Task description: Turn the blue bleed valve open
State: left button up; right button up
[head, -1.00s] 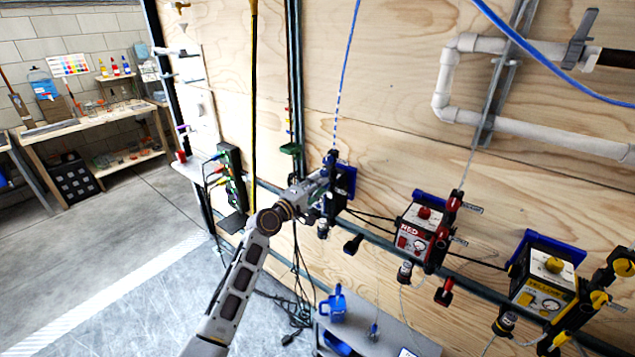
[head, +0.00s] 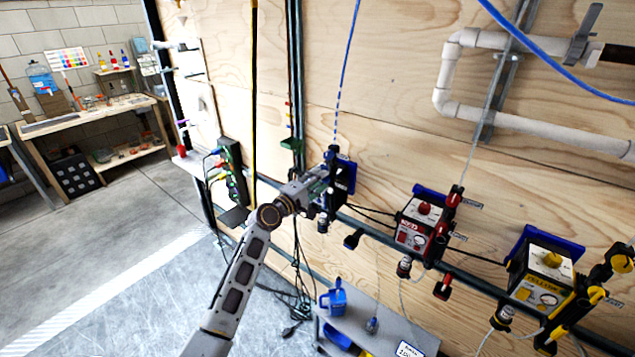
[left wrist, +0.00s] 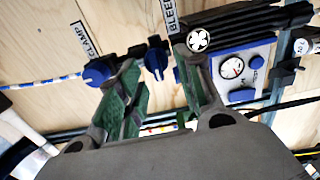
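The blue bleed valve (left wrist: 156,60) is a small blue handle on a black fitting beside the BLEED label (left wrist: 172,14) in the left wrist view. My left gripper (left wrist: 162,72) is open, its green-padded fingers on either side of the valve in the picture. I cannot tell whether they touch it. A blue knob (left wrist: 97,73) by the CLAMP label (left wrist: 88,38) lies left of the fingers. In the head view my left gripper (head: 322,178) is at the blue unit (head: 344,178) and hides most of its front. My right gripper is not in view.
A gauge (left wrist: 232,67) sits on the blue unit right of the fingers. The red unit (head: 415,232) and yellow unit (head: 543,275) hang further right on the rail. Black cables (head: 298,290) hang below. A blue jug (head: 334,298) stands on a low shelf.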

pick_arm(q)
jog(key=shift+s, duration=0.15)
jog(key=v, duration=1.2)
dwell(0.4)
jog(key=shift+m, duration=0.3)
